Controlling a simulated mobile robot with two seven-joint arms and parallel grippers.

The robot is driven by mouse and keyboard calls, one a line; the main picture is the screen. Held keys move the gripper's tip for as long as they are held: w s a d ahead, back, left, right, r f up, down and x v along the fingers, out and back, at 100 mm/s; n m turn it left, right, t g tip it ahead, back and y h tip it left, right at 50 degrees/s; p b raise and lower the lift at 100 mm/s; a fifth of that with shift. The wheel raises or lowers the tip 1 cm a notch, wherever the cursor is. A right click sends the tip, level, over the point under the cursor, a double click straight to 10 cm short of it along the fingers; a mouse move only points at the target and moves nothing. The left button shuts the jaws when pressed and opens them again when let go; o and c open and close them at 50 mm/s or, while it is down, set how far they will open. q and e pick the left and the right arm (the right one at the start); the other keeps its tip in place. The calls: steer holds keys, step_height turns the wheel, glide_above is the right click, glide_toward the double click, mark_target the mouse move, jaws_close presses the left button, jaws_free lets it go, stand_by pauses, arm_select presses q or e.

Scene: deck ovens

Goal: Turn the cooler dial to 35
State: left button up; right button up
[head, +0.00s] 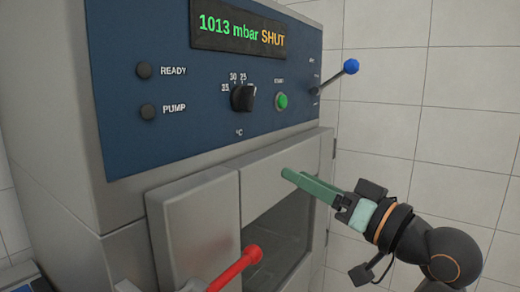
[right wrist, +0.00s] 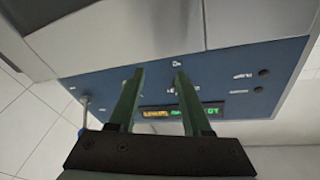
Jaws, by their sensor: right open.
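The dial (head: 242,97) is a black knob on the oven's blue panel in the head view, with 35, 30 and 25 printed around its upper left and °C below it. I cannot read its pointer surely. My right gripper (head: 289,174) is open and empty, below and to the right of the dial, apart from it, its fingers towards the oven front. In the right wrist view the two green fingers (right wrist: 159,73) stand apart with the panel behind them; the dial is largely hidden by a finger there. My left gripper is not in view.
A display (head: 240,30) reads 1013 mbar SHUT. A green start button (head: 282,101) sits right of the dial, and a blue-knobbed lever (head: 335,77) sticks out beyond it. Below are a windowed door (head: 285,185) and a red handle (head: 236,267). Tiled wall is at right.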

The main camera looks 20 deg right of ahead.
steer(key=t+y, duration=0.1)
steer(key=y, duration=0.1)
glide_toward(254, 98)
steer(key=v, duration=0.4)
steer(key=shift+n, duration=0.5)
steer(key=p+x, duration=0.2)
steer(key=x, duration=1)
steer(key=shift+w+a+r, duration=0.15)
steer(key=shift+a, duration=0.05)
jaws_close()
